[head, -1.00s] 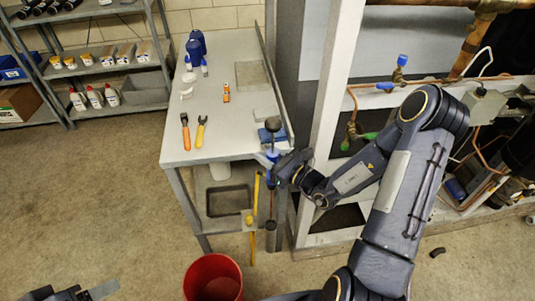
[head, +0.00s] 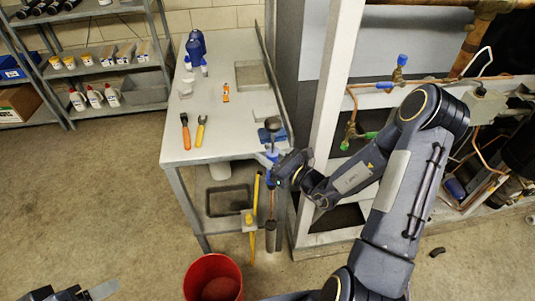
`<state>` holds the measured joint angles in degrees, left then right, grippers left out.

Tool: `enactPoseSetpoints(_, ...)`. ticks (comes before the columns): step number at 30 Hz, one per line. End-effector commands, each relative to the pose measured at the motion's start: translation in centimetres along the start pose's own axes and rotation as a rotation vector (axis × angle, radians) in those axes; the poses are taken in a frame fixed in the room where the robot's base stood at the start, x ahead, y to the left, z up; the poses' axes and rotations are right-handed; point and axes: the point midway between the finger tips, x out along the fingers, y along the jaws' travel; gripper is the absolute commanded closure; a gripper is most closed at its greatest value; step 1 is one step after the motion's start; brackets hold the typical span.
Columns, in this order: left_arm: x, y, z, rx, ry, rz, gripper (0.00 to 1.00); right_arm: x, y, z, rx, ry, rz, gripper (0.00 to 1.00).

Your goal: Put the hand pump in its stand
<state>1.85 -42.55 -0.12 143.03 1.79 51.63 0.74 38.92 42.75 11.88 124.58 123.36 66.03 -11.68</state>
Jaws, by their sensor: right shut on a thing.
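My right gripper (head: 273,158) is at the table's front right corner, shut on a slim upright tool that I take to be the hand pump. A dark round knob (head: 272,123) shows above the jaws, and a thin brownish shaft (head: 271,205) hangs below them. A dark cylinder (head: 270,238) is at the shaft's lower end; I cannot tell whether it is part of the pump or something around it. I cannot clearly pick out the stand. My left gripper (head: 100,290) is only partly in view at the bottom left, away from the table.
The grey table (head: 222,140) holds orange-handled pliers (head: 185,132), a yellow-handled tool (head: 201,131) and blue bottles (head: 195,52). A yellow pole (head: 256,190) stands beside the shaft. A red bucket (head: 213,264) is in front. The white rack frame (head: 325,120) is close right.

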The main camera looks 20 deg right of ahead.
Motion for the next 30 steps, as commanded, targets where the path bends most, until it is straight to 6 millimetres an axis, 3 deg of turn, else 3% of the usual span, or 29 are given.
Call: enactPoseSetpoints(30,0.7,-0.3,0.3,0.000,0.000,0.000,0.34,0.1,0.0,-0.7,-0.003,-0.009,0.001,1.00)
